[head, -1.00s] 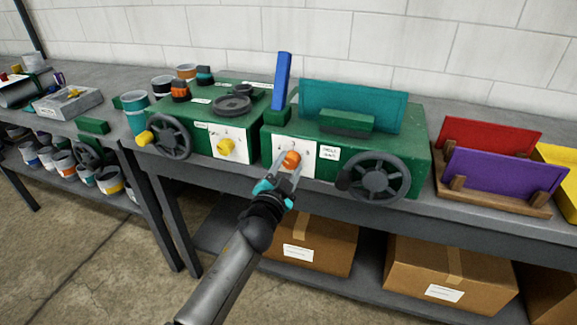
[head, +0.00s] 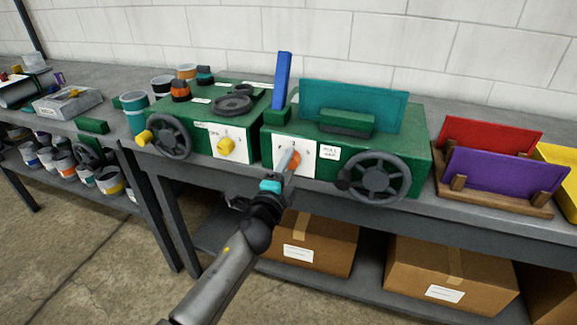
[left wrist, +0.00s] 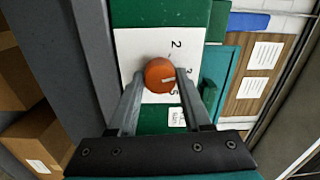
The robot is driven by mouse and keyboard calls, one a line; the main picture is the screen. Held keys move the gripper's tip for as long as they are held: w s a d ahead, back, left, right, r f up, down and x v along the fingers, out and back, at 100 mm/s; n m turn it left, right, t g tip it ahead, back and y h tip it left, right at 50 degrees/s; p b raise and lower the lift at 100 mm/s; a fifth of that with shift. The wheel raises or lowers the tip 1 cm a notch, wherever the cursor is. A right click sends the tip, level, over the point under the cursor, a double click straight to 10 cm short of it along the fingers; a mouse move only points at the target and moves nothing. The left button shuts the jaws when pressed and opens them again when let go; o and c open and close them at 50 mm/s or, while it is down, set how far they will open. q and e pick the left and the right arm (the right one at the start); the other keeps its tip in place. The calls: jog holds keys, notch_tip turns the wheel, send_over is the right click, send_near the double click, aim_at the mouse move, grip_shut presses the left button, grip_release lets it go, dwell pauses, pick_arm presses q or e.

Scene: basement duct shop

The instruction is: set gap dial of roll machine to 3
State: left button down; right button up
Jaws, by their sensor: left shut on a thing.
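The roll machine is the green box (head: 400,145) with a white dial plate (head: 310,155) on its front. Its gap dial (head: 296,158) is an orange knob, partly hidden by my left gripper (head: 291,163) in the head view. In the left wrist view the orange knob (left wrist: 159,75) sits between the two fingers of the left gripper (left wrist: 160,73), which is shut on it. The knob's white mark points right, toward a numeral between the 2 and the 5 that the right finger partly covers. My right gripper is not in view.
A dark handwheel (head: 378,177) is just right of the dial. A second green machine with a yellow knob (head: 226,146) stands to the left. A teal sheet (head: 355,104) stands on top. Red and purple sheets (head: 505,176) stand in a rack at right.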

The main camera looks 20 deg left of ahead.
pick_arm(q)
jog(key=shift+m, duration=1.2)
jog(key=shift+c, duration=1.7)
grip_release()
jog(key=shift+s, duration=0.1)
jog(key=s, duration=1.5)
jog(key=shift+a+f, duration=0.15)
jog(key=shift+a, duration=0.05)
jog(key=shift+f, duration=0.1)
